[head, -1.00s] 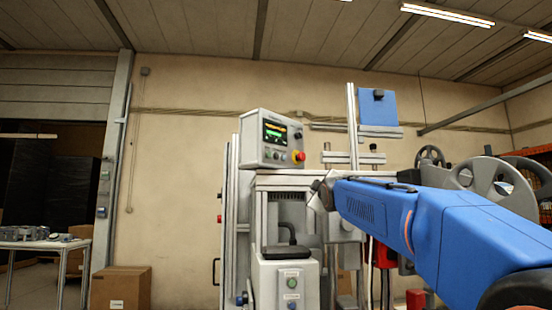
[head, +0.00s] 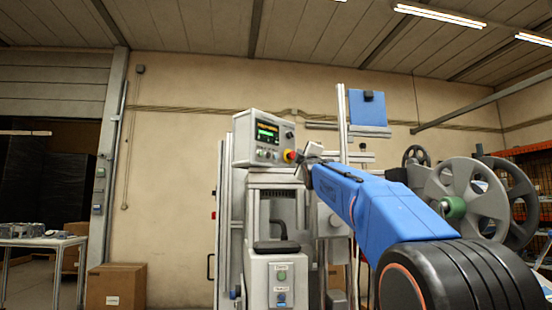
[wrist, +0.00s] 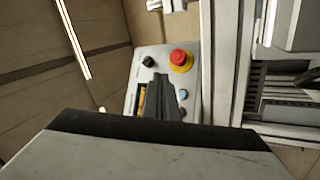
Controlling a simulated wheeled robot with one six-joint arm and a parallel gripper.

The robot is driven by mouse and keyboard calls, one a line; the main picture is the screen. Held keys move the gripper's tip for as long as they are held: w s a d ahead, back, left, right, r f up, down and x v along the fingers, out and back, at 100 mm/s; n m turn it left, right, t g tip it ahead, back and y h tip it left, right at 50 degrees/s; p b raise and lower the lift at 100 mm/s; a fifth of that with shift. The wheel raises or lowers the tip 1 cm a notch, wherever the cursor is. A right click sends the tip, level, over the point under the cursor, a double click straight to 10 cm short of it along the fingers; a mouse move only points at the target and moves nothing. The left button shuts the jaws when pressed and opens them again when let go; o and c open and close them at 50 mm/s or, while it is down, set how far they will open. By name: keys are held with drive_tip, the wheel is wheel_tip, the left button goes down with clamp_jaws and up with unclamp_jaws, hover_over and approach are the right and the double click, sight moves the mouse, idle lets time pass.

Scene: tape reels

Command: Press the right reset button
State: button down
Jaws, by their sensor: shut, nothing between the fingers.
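The grey control box (head: 243,140) stands on the machine, with a lit screen (head: 267,132) and a row of small buttons (head: 267,155) below it. A red knob on a yellow base (head: 289,155) sits at its right; it also shows in the wrist view (wrist: 181,58). My gripper (head: 306,153) is shut and empty, just right of the red knob in the head view. In the wrist view its dark fingers (wrist: 162,84) point at the panel, hiding part of the screen. A blue-grey button (wrist: 183,94) shows beside the fingers. I cannot read any button's label or tell contact.
A black knob (wrist: 148,61) is on the panel. Large grey reels (head: 467,195) stand at right. A cardboard box (head: 116,287) lies at left.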

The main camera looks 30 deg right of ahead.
drive_tip(key=w+a, duration=0.3)
drive_tip(key=w, duration=0.5)
idle(0.4)
drive_tip(key=shift+w+a, duration=0.15)
drive_tip(key=shift+a, duration=0.05)
idle(1.8)
drive_tip(key=shift+w+a, duration=0.1)
drive_tip(key=shift+w, duration=0.2)
drive_tip(key=shift+w+a, duration=0.15)
drive_tip(key=shift+w, duration=0.2)
idle(0.8)
drive_tip(key=shift+s, duration=0.15)
drive_tip(key=shift+s+d, duration=0.3)
drive_tip(key=shift+s, duration=0.3)
drive_tip(key=shift+s+d, duration=0.3)
drive_tip(key=shift+s, duration=0.5)
drive_tip(key=shift+s+d, duration=0.35)
drive_tip(key=shift+s, duration=0.4)
drive_tip(key=shift+s+d, duration=0.3)
drive_tip(key=shift+s, duration=0.5)
